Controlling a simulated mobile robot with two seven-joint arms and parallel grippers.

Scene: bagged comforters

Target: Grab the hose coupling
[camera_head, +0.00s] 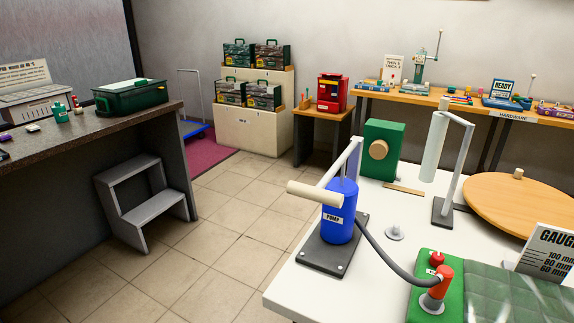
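The hose coupling (443,281) is an orange-red cylinder at the end of a dark grey hose (383,252), near the bottom right of the head view. It stands slightly tilted on or just over a pale round fitting (432,304) on a green surface; I cannot tell whether they are joined. The hose runs from a blue pump (340,212) labelled PUMP, with a pale handle, on a dark base plate. A red knob (437,258) sits just behind the coupling. Neither of my grippers is in view.
The white table (385,270) carries a grey cone (395,233), a stand with a pale roll (436,145), a round wooden board (520,205), a gauge sign (548,250) and a green quilted bag (510,300). Tiled floor (215,215) lies open to the left, beside a step stool (140,200).

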